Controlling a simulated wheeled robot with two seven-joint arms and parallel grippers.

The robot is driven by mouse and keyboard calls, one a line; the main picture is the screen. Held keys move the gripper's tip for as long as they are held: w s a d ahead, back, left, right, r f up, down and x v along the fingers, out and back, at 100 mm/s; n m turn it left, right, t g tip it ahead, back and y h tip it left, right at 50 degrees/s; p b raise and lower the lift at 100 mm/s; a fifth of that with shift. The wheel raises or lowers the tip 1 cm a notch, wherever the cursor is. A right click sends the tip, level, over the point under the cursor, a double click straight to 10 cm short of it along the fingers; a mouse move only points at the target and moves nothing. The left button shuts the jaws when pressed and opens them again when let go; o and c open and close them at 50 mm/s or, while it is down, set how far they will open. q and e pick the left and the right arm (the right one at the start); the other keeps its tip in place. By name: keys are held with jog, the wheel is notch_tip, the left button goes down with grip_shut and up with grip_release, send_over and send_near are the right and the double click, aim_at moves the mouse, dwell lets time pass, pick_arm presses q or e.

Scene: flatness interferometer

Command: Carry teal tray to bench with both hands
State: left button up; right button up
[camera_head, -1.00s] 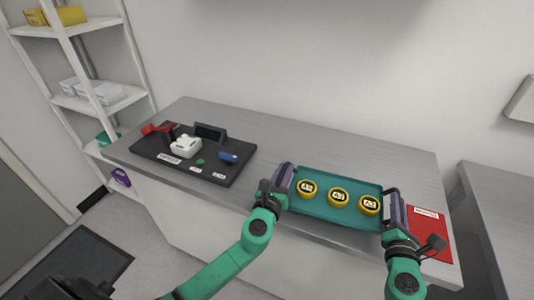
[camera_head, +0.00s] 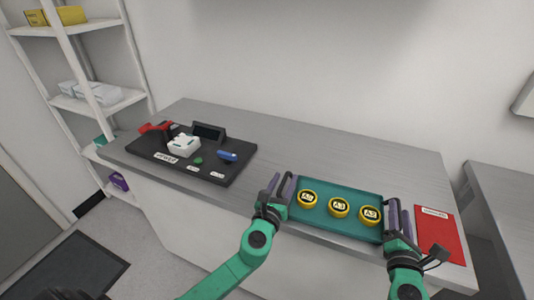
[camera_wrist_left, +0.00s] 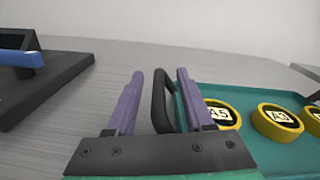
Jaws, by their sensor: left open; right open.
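The teal tray (camera_head: 345,194) rests on the grey bench (camera_head: 310,150) near its front edge, with three yellow-rimmed labelled discs (camera_head: 338,207) on it. It also shows at the right of the left wrist view (camera_wrist_left: 240,93). My left gripper (camera_head: 283,186) is at the tray's left end. In the left wrist view its purple fingers (camera_wrist_left: 158,95) stand open on either side of the tray's black handle (camera_wrist_left: 162,100), with gaps visible. My right gripper (camera_head: 398,214) is open at the tray's right end; the handle there is hard to make out.
A black board (camera_head: 225,170) with a white device (camera_head: 184,146), a blue piece (camera_head: 227,156) and a red-handled part lies on the bench's left. A red sheet (camera_head: 437,232) lies right of the tray. Shelves (camera_head: 98,95) stand at left. Bench behind the tray is clear.

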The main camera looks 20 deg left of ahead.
jog(key=shift+s, duration=0.2)
pick_arm(q)
jog(key=s, duration=1.1)
jog(key=shift+s+d, duration=0.25)
jog(key=shift+s, duration=0.05)
pick_arm(e)
jog(key=s, duration=1.1)
jog(key=shift+s+d, duration=0.25)
jog(key=shift+s, duration=0.15)
